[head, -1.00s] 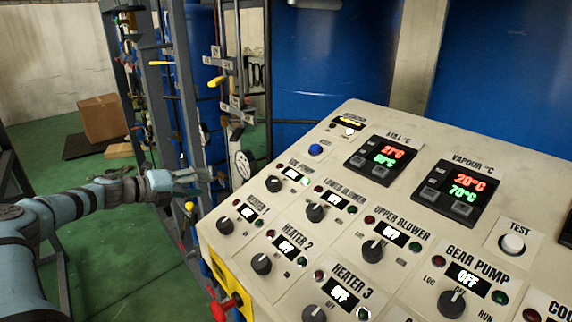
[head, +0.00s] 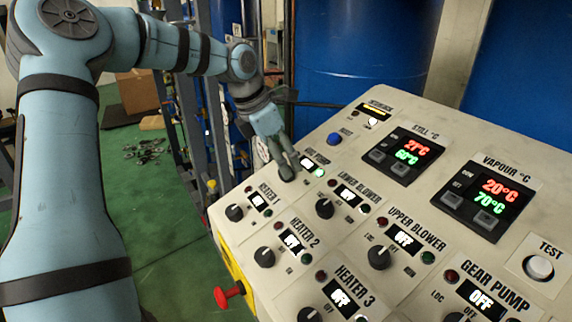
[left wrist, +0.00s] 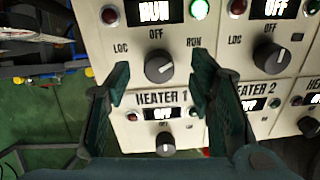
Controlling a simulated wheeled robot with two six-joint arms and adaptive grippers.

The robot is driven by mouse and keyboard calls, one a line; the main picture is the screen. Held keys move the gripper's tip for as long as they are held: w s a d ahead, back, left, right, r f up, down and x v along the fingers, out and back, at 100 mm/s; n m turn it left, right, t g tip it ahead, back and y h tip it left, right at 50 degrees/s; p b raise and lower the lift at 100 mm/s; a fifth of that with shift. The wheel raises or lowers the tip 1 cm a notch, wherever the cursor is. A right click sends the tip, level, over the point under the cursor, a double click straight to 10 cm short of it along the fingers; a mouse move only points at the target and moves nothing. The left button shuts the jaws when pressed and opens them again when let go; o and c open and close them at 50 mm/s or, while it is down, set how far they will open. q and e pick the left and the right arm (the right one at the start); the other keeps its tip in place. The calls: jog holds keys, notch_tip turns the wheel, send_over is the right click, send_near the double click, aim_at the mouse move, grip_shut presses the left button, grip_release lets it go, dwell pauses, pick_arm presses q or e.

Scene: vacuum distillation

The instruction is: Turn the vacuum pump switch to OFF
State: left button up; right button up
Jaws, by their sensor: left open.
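The vacuum pump switch (left wrist: 159,67) is a round dark knob on the cream panel, below a display reading RUN (left wrist: 155,11) and a lit green lamp (left wrist: 199,9). Its pale mark points up and right, toward the RUN label. My left gripper (left wrist: 161,78) is open, with one finger on each side of the knob in the left wrist view. I cannot tell whether they touch it. In the head view, my left gripper (head: 288,172) is at the VAC PUMP section and hides the knob. My right gripper is not in view.
The heater 1 knob (left wrist: 166,145) is close below the switch in the left wrist view. The lower blower knob (head: 325,208) is close by on the right in the head view. A red emergency-style knob (head: 229,294) sticks out at the panel's front left. Blue tanks stand behind.

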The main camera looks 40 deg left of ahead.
pick_arm(q)
jog(key=shift+x, duration=1.1)
jog(key=shift+s+a+f, duration=0.1)
jog(key=shift+a+f, duration=0.1)
jog(key=shift+f, duration=0.15)
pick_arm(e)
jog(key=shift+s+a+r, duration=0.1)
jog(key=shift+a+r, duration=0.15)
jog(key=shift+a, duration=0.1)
pick_arm(q)
jog(key=shift+c, duration=0.3)
jog(key=shift+d, duration=0.1)
jog(key=c, duration=1.1)
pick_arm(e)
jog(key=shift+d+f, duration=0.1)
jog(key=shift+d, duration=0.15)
